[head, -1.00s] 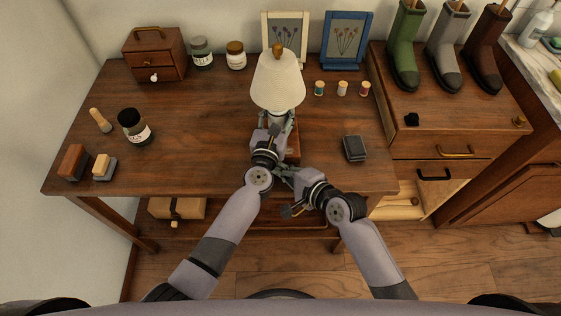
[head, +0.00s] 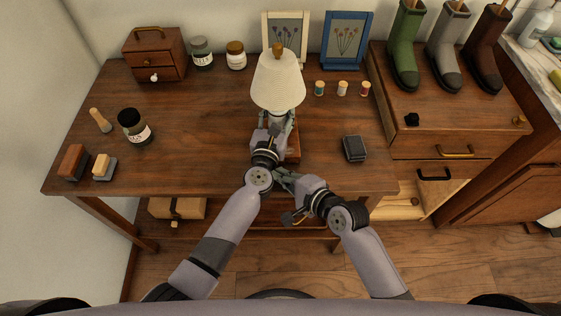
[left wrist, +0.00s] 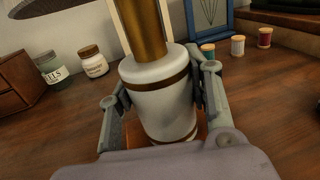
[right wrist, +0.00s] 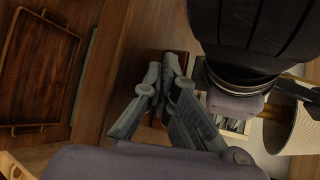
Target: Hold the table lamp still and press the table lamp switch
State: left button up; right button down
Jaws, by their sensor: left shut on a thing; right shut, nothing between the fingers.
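The table lamp (head: 278,80) stands upright on the wooden table, with a cream shade, a white body and a reddish-brown base (head: 293,146). In the left wrist view, my left gripper (left wrist: 160,98) is shut around the lamp's white body (left wrist: 158,95), one finger on each side. It also shows just below the shade in the head view (head: 277,124). My right gripper (head: 280,176) is shut and empty at the table's front edge, close in front of the lamp base. Its closed fingertips show in the right wrist view (right wrist: 171,66). I cannot make out the lamp switch.
A dark small box (head: 354,148) lies right of the lamp, and several thread spools (head: 342,88) stand behind it. Two picture frames (head: 345,40) stand at the back. Jars, brushes and a small chest (head: 154,55) are on the left.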

aim_at(281, 194)
jog(key=shift+s+d, duration=0.1)
jog(key=shift+s, duration=2.4)
pick_arm(q)
jog(key=o, duration=1.2)
jog(key=shift+c, duration=0.2)
jog(key=shift+s, duration=0.1)
jog(key=v, duration=1.1)
jog(key=shift+s+a, duration=0.1)
jog(key=shift+s, duration=0.3)
